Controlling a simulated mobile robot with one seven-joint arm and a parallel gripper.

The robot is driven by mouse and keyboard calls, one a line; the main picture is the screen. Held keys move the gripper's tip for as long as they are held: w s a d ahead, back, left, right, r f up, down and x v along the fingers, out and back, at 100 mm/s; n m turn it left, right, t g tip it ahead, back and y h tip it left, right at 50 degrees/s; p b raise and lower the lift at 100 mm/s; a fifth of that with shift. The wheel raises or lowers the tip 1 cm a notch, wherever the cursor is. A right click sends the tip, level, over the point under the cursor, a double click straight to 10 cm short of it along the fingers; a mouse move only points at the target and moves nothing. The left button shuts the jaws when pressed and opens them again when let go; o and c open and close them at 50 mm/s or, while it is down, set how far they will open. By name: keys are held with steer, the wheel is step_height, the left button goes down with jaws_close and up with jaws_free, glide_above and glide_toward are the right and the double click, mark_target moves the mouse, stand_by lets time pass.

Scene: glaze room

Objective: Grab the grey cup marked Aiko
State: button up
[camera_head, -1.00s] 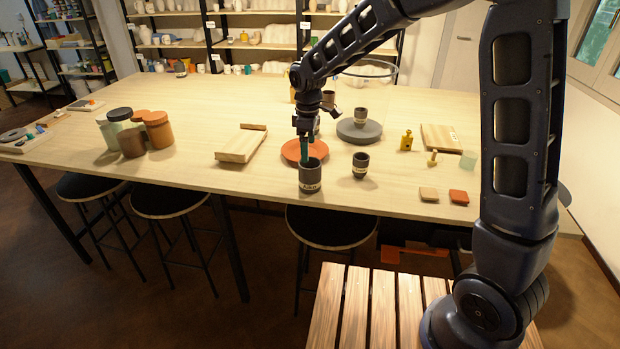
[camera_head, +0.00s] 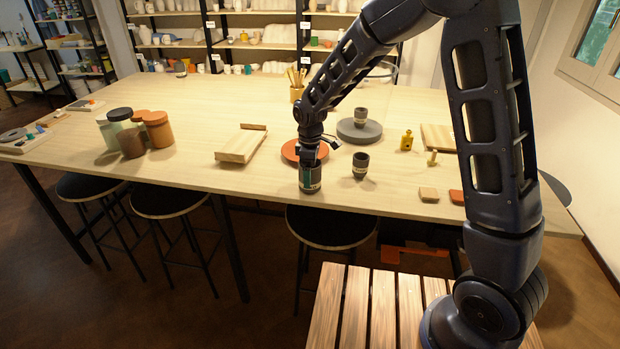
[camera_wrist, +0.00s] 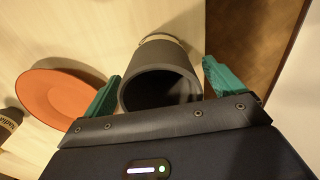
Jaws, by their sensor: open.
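A dark grey cup (camera_head: 311,181) with a pale name band stands upright near the table's front edge. In the earlier head view its band seems to read Aiko; now I cannot read it. In the wrist view the cup (camera_wrist: 158,80) shows its open mouth between the two green fingers of my gripper (camera_wrist: 163,85). The fingers are open, one on each side of the cup, with a gap visible on each side. In the head view my gripper (camera_head: 310,162) is right over the cup and hides its rim.
An orange plate (camera_head: 291,152) lies just behind the cup. Another dark banded cup (camera_head: 361,165) stands to its right. A third cup (camera_head: 361,115) sits on a grey disc (camera_head: 345,131) farther back. The table's front edge is close to the cup.

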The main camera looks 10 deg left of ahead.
steer(key=shift+f, duration=0.1)
steer(key=shift+c, duration=0.4)
steer(key=c, duration=1.1)
